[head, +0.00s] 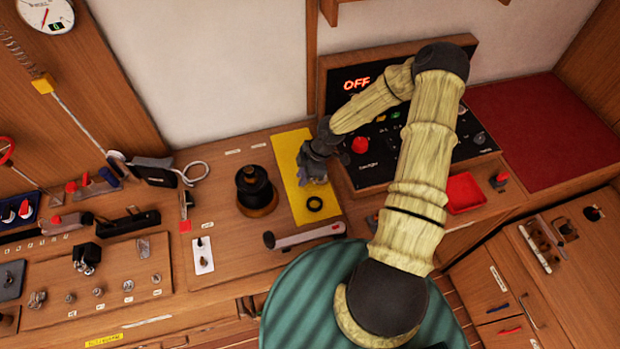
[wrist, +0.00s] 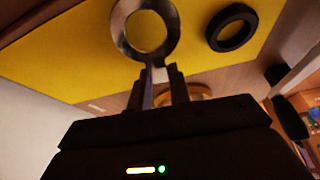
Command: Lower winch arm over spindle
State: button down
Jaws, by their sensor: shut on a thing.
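The black spindle (head: 253,183) stands upright on a round wooden base in the middle of the bench. The pale grey winch arm (head: 310,235) lies low along the bench's front edge, with a dark knob at its left end. It is apart from the spindle. My gripper (head: 319,180) is over the yellow mat (head: 285,160), to the right of the spindle. In the wrist view, its fingers (wrist: 160,85) are shut on a metal ring (wrist: 122,32) by its short stem. A black ring (head: 315,203) lies on the mat; it also shows in the wrist view (wrist: 216,38).
A control panel (head: 390,165) with a lit OFF sign stands behind my arm. A red tray (head: 465,192) is to its right. A white plate (head: 202,258) with small parts and a board of metal fittings (head: 110,275) lie to the left.

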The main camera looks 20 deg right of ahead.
jog(key=shift+p+v, duration=1.1)
jog(key=shift+v, duration=0.05)
jog(key=shift+a, duration=0.15)
jog(key=shift+r, duration=0.15)
